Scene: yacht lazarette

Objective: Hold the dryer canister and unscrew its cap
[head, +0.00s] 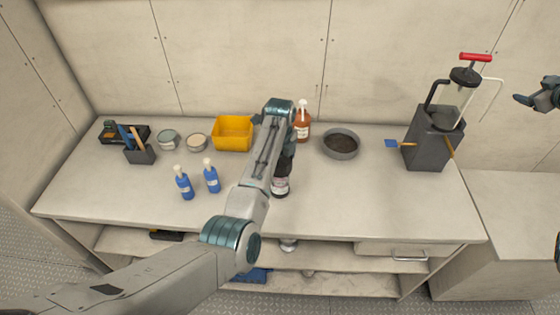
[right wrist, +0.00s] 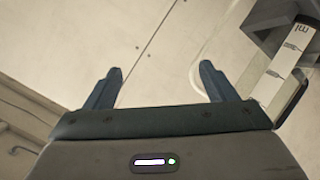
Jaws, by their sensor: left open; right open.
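A dark canister (head: 281,184) with a pale label stands near the middle of the workbench, and I take it for the dryer canister. My left arm covers part of it, so its cap does not show clearly. My left gripper (head: 287,142) is at the upper end of that canister, mostly hidden by my own wrist. It is open, and I cannot tell whether it touches the canister. My right gripper (head: 530,99) is at the far right, raised and well away from the canister. Its two fingers stand apart and empty in the right wrist view (right wrist: 158,80).
The bench (head: 340,200) also holds a yellow bin (head: 233,133), an orange bottle (head: 303,122), a grey bowl (head: 341,144), two blue bottles (head: 184,184), tins (head: 168,139), a tool holder (head: 140,153) and a tall grey container with a pump (head: 430,140). The front right is clear.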

